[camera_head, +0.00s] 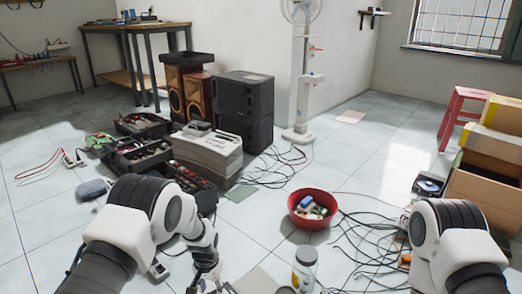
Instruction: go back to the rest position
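My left arm comes in at the lower left and bends down in front of me. Its dark gripper (207,284) points down at the bottom edge, over the floor. The picture's edge cuts it off, so I cannot tell if it is open or shut. My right arm shows at the lower right, with only its white and black links in view. My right gripper is out of the picture.
A red bowl (312,209) with small items and a clear jar (304,268) stand near the middle. Loose cables (365,240) spread at right. Black crates (140,155), a pale box (208,150) and speakers (244,108) stand at left. Cardboard boxes (488,185) stand right.

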